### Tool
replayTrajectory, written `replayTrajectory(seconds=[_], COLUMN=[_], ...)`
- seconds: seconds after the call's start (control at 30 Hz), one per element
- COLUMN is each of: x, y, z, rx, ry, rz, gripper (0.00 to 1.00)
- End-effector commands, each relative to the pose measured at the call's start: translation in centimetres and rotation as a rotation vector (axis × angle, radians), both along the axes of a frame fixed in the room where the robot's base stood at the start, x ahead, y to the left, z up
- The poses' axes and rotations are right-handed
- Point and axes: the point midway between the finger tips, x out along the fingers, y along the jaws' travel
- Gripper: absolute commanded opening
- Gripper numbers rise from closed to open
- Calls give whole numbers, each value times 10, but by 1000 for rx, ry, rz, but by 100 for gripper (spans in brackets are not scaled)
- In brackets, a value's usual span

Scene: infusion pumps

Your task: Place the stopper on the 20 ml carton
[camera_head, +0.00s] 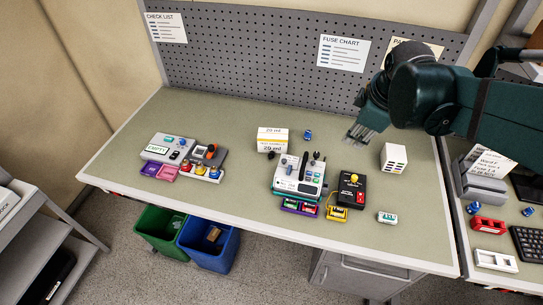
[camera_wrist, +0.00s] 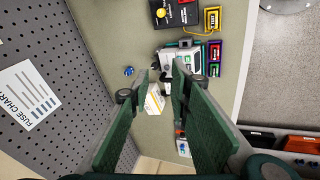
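The 20 ml carton (camera_head: 272,140) is a white and yellow box on the bench, behind and left of the middle pump. A small blue piece (camera_head: 307,135), which looks like the stopper, stands on the bench just right of the carton, apart from it. My gripper (camera_head: 361,133) is above the bench, to the right of both. In the wrist view, its two green fingers (camera_wrist: 163,82) are spread with nothing held. The carton (camera_wrist: 154,101) shows between them, farther off. The blue piece (camera_wrist: 129,71) shows just outside the left finger.
The middle pump (camera_head: 300,176) stands in front of the carton, with a black box (camera_head: 351,188) to its right. A white slotted box (camera_head: 394,157) is below my arm at right. Another pump (camera_head: 168,148) is at left.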

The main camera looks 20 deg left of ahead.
Motion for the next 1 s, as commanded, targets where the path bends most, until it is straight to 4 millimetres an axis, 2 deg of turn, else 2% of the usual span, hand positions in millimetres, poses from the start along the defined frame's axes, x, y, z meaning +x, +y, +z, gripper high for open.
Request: replayTrajectory(seconds=[0.47,1.0], x=[54,100], y=[70,156], z=[-33,-92], rx=[-123,-231], ry=[35,60], rz=[447,968], gripper=[20,20])
